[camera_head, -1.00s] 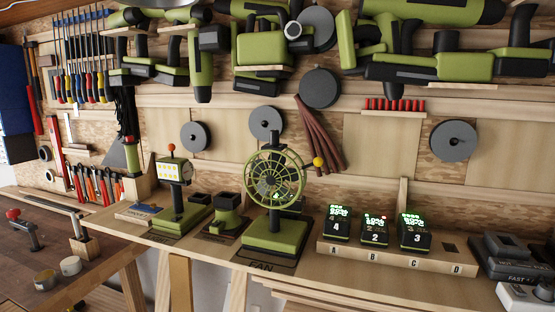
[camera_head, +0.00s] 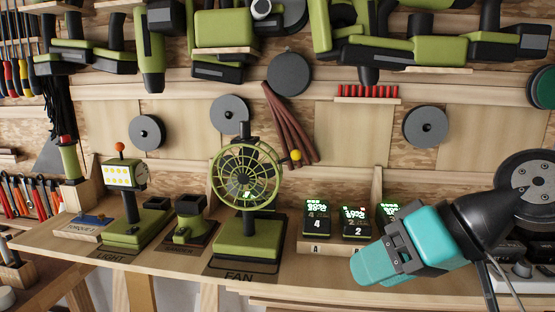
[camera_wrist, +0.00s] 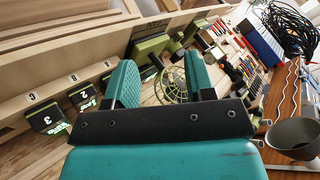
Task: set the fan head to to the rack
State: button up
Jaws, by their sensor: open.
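The fan (camera_head: 245,175) stands upright on its green base above the FAN label on the wooden ledge, its round caged head facing out. A yellow knob (camera_head: 295,155) sticks out at the head's right. My gripper (camera_head: 362,270) is at the lower right in the head view, in front of the battery rack and apart from the fan. In the wrist view my gripper (camera_wrist: 158,80) shows two teal fingers spread with nothing held. The fan's cage (camera_wrist: 172,86) appears beyond and between them. The battery rack (camera_head: 314,247) holds black packs with lit displays; my gripper hides its right part.
A lamp (camera_head: 125,185) and a small green stand (camera_head: 190,222) are left of the fan. Green power tools (camera_head: 410,48) hang above. Grey discs (camera_head: 426,126) sit on the back wall. A grey cup (camera_wrist: 292,138) is at the wrist view's right.

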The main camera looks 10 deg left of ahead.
jog(key=w+r+m+t+y, duration=0.3)
jog(key=w+t+y, duration=0.1)
jog(key=w, duration=0.6)
jog(key=m+t+y+b, duration=0.1)
jog(key=m+t+y, duration=0.1)
jog(key=m+t, duration=0.15)
send_near(300, 155)
jog(key=shift+n+t, duration=0.25)
jog(key=p+x, duration=0.8)
jog(key=x, duration=0.1)
jog(key=shift+w+a+f, duration=0.1)
jog(key=shift+w+a, duration=0.05)
jog(key=shift+a, duration=0.15)
jog(key=shift+x, duration=0.75)
jog(key=shift+f, duration=0.2)
jog(key=shift+c, duration=0.5)
grip_shut()
